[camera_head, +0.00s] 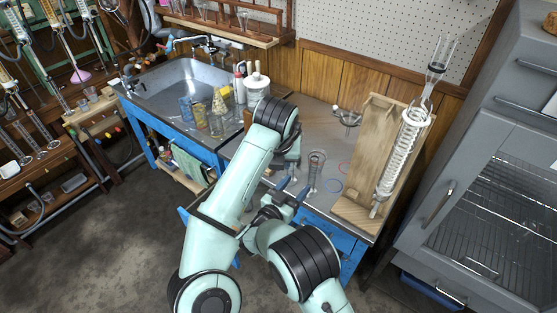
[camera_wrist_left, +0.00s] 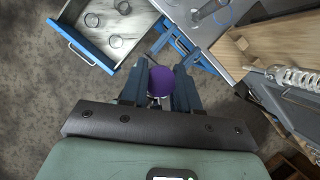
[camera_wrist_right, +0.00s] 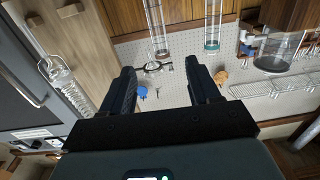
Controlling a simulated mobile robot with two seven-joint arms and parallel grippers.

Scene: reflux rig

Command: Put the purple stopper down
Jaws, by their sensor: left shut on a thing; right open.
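The purple stopper (camera_wrist_left: 161,82) shows in the left wrist view between the fingers of my left gripper (camera_wrist_left: 160,84), which is shut on it. Floor and the blue bench frame lie beyond it in that view. In the head view I cannot make out the stopper or the left fingertips; my arms cover that area. My right gripper (camera_head: 293,188) is open near the bench's front edge. In the right wrist view, the right gripper (camera_wrist_right: 160,78) has nothing between its fingers and faces the pegboard.
An open drawer (camera_wrist_left: 97,57) holds several ring-shaped items. A grey cabinet (camera_head: 470,190) is at right.

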